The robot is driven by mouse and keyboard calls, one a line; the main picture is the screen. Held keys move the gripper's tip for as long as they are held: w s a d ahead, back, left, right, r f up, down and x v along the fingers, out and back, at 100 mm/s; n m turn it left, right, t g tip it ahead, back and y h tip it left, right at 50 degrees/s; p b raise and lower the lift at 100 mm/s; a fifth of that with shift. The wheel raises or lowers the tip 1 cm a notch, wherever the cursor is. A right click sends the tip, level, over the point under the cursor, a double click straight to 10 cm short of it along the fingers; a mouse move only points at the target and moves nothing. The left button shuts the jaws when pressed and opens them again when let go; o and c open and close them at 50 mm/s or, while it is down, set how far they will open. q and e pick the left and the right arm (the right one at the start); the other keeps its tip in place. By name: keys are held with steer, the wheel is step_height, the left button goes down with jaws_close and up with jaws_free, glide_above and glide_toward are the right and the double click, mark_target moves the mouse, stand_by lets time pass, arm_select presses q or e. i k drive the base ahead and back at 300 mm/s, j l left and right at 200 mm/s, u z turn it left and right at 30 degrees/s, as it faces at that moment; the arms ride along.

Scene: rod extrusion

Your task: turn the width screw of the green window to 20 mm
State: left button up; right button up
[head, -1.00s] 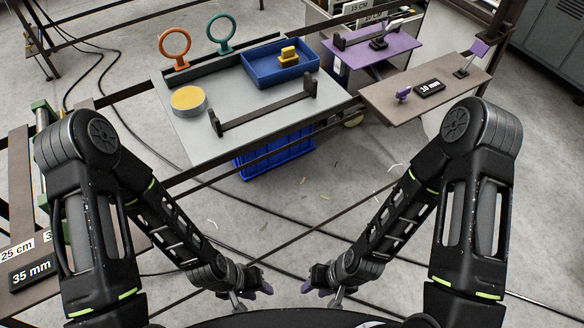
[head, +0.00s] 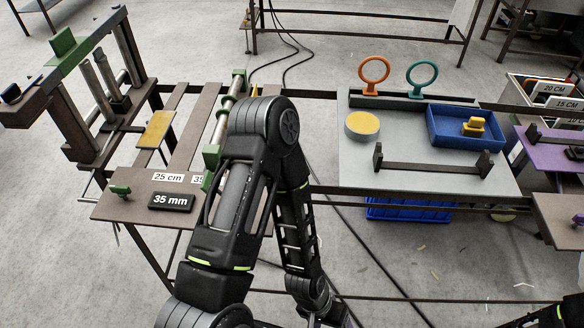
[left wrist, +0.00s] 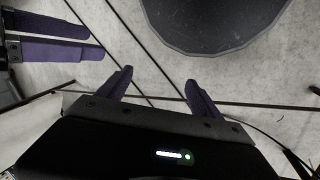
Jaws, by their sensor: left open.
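A small green screw knob (head: 120,190) sits at the left front of the brown plate (head: 135,212) in the head view. Beside it a black display (head: 171,201) reads 35 mm. Green parts also show on the frame (head: 68,48) at the far left and on the rail (head: 211,156), partly hidden by my left arm. My left gripper (left wrist: 158,92) is open and empty over the floor in the left wrist view, away from the knob. My right gripper (left wrist: 65,38) shows at that view's upper left, its purple fingers apart with nothing between them.
A label (head: 168,178) reads 25 cm behind the display. The grey table (head: 400,178) to the right holds a yellow-topped disc (head: 362,124), a blue tray (head: 440,140) and two rings. A purple station (head: 548,150) stands at the far right. Cables cross the floor.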

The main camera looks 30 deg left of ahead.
mark_target(122, 191)
steer(key=u, duration=2.45)
